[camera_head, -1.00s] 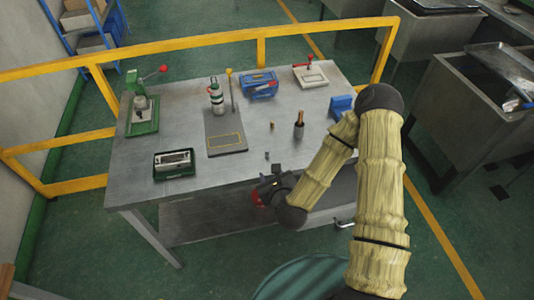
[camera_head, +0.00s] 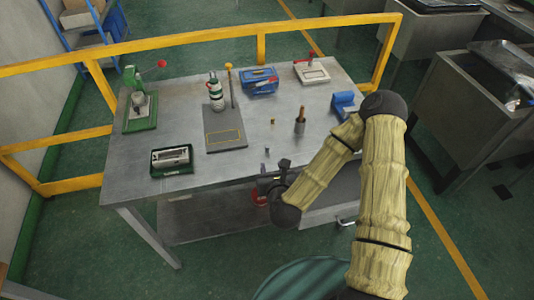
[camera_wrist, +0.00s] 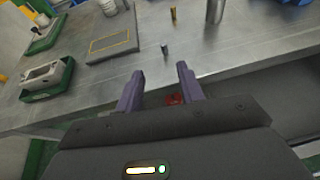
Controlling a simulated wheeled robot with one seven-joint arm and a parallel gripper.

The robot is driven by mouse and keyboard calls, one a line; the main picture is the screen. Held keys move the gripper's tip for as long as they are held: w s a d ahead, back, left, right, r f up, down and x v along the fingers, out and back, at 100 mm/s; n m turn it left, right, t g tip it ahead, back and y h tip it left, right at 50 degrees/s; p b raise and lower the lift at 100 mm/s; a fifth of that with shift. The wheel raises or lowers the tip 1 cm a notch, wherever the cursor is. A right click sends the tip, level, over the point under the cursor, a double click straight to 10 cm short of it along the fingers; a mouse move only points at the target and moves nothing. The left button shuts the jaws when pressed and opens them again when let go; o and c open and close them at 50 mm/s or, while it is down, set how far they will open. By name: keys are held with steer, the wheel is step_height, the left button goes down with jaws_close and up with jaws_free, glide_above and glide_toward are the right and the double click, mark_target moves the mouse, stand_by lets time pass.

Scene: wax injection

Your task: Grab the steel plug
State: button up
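The steel plug (camera_head: 267,151) is a small grey cylinder standing upright near the front edge of the metal table (camera_head: 205,172). In the wrist view the steel plug (camera_wrist: 164,48) stands beyond the fingertips, between their lines. My gripper (camera_wrist: 160,72) is open and empty, with two purple-grey fingers apart. In the head view my gripper (camera_head: 274,178) is at the table's front edge, just nearer than the plug and not touching it. The forearm partly hides it there.
A small brass piece (camera_head: 272,122) stands behind the plug. A dark cup with a wooden-handled tool (camera_head: 300,122) stands to the right. A grey plate (camera_head: 222,140) with a bottle and a green tray (camera_head: 172,161) lie to the left. The table around the plug is clear.

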mark_target(268, 149)
steer(key=b+x, duration=0.3)
steer(key=b, duration=0.5)
steer(key=shift+w+f+b, duration=0.1)
steer(key=shift+f+b, duration=0.2)
steer(key=shift+b, duration=0.1)
steer(key=p+x, duration=0.1)
steer(key=x, duration=0.5)
steer(key=shift+w+r, duration=0.1)
steer(key=shift+r, duration=0.05)
steer(key=shift+w+a+f, duration=0.1)
steer(key=shift+w+f, duration=0.15)
steer(key=shift+w, duration=0.15)
steer(key=shift+d+f+p+x, duration=0.1)
steer(key=shift+f+p+x, duration=0.05)
steer(key=shift+x, duration=0.75)
steer(key=shift+d+f+p+x, duration=0.1)
steer(key=shift+f+p+x, duration=0.1)
steer(key=shift+x, duration=0.7)
steer(key=shift+d+f+p+x, duration=0.1)
steer(key=shift+p+x, duration=0.05)
steer(key=shift+x, duration=0.75)
steer(key=shift+s, duration=0.1)
jaws_close()
